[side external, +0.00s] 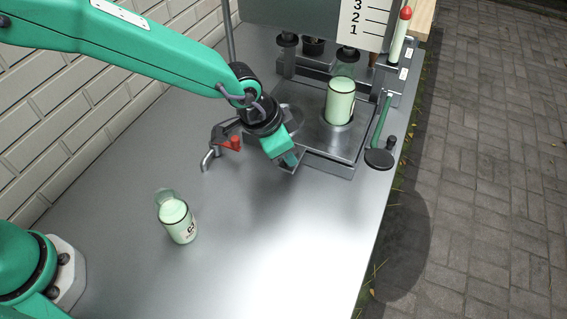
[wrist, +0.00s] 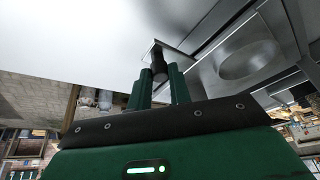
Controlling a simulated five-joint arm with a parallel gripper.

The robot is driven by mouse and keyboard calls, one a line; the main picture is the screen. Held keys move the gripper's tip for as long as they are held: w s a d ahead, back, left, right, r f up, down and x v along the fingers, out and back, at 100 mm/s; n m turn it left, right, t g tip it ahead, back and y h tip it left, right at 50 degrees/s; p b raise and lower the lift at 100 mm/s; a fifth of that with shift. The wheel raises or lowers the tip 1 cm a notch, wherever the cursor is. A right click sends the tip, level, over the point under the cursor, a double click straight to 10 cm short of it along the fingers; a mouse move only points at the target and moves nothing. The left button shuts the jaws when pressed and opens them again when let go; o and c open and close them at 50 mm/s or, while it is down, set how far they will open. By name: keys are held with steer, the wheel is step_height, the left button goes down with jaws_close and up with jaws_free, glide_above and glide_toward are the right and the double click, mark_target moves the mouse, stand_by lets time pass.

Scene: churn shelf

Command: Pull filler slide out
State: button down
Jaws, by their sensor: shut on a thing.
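The filler slide (side external: 318,137) is a flat metal plate at the front of the filler stand. In the wrist view its plate (wrist: 215,82) has a round recess, which looks empty. My gripper (side external: 291,161) is at the slide's near left corner. In the wrist view my gripper (wrist: 159,82) is shut on a dark knob (wrist: 157,66) on a small metal bracket (wrist: 172,52) at the slide's edge. The side view hides this contact behind my gripper. A bottle with pale green contents (side external: 340,103) stands upright at the plate's right part.
Another pale green bottle (side external: 178,221) stands on the steel table (side external: 250,270) at the front left. A tap with a red handle (side external: 235,143) is just left of my gripper. A green lever (side external: 383,122) is at the right. The table's front middle is clear.

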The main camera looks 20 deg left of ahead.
steer(key=s, duration=1.2)
steer(key=shift+s+h, duration=0.3)
steer(key=shift+s, duration=0.05)
steer(key=c, duration=1.3)
jaws_free()
steer(key=shift+a+r, duration=0.1)
steer(key=shift+r, duration=0.1)
steer(key=v, duration=0.7)
steer(key=shift+r, duration=0.25)
steer(key=shift+a, duration=0.15)
